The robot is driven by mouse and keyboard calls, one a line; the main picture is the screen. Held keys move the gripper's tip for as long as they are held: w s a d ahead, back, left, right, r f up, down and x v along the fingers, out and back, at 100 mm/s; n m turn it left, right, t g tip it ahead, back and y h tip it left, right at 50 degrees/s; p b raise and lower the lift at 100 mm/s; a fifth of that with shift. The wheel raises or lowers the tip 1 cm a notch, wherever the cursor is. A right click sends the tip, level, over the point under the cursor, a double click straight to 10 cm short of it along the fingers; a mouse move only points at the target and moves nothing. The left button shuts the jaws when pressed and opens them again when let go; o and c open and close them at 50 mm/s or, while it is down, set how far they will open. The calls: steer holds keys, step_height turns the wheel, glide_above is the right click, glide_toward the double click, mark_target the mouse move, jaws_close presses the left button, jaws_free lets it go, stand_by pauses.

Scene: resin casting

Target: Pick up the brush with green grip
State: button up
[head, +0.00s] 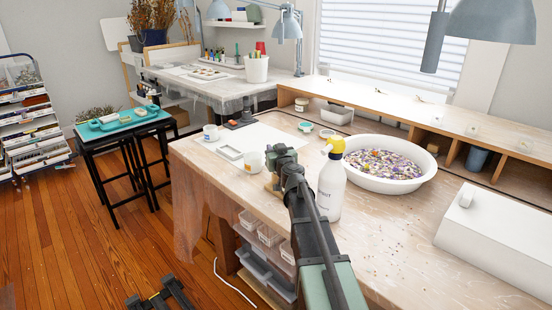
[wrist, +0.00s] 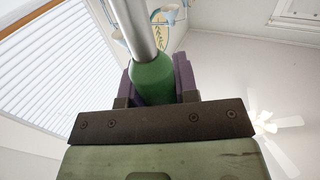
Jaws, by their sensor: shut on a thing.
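The brush with green grip (wrist: 153,76) shows in the wrist view, its rounded green grip between the two dark purple finger pads and its silver metal part running up out of the frame. My gripper (wrist: 155,88) is shut on the green grip.
A white spray bottle with yellow top (head: 331,185) stands just right of my arm. Behind it is a white basin (head: 425,172) of coloured chips. The bench's front right has free room.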

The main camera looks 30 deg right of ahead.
steer(key=shift+r, duration=0.1)
step_height(320, 180, up, 20)
steer(key=p, duration=2)
